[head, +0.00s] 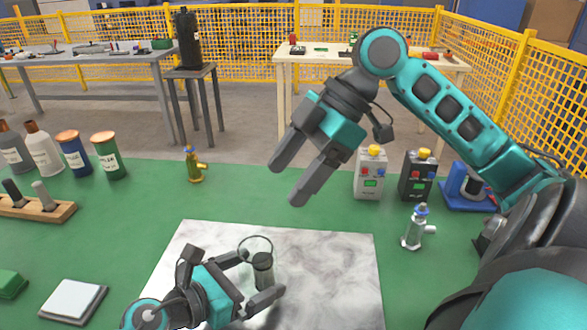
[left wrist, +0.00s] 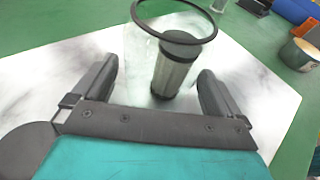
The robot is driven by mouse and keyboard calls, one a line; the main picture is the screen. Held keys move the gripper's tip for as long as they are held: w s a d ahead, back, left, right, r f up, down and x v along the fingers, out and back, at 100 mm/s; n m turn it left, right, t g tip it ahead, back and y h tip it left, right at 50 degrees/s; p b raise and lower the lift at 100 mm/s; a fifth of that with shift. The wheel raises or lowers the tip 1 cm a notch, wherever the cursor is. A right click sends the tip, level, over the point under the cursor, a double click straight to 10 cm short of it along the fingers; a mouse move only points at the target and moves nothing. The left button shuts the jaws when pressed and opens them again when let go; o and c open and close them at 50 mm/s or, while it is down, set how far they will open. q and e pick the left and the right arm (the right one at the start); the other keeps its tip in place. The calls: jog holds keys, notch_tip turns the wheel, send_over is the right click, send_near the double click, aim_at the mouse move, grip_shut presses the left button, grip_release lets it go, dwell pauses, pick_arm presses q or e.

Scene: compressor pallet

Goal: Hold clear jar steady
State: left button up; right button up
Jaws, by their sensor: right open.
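The clear jar (head: 247,272) stands on a marbled white sheet, with a dark ring at its rim; the rim (left wrist: 139,24) also shows in the left wrist view. A grey cylinder with a dark cap (left wrist: 177,72) is seen through its wall. My left gripper (head: 264,272) has a finger on either side of the jar, low down. The fingers are apart, but I cannot tell if they touch the clear wall. My right gripper (head: 284,184) is open and empty, above the green table behind the jar.
The marbled sheet (head: 330,275) is otherwise clear on its right. A brass valve (head: 194,166), a silver valve (head: 415,230) and two boxes with yellow knobs (head: 369,176) stand behind. Bottles (head: 75,155), a wooden rack (head: 50,212) and a white pad (head: 74,300) are at left.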

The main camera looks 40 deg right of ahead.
pick_arm(q)
jog(key=v, duration=1.2)
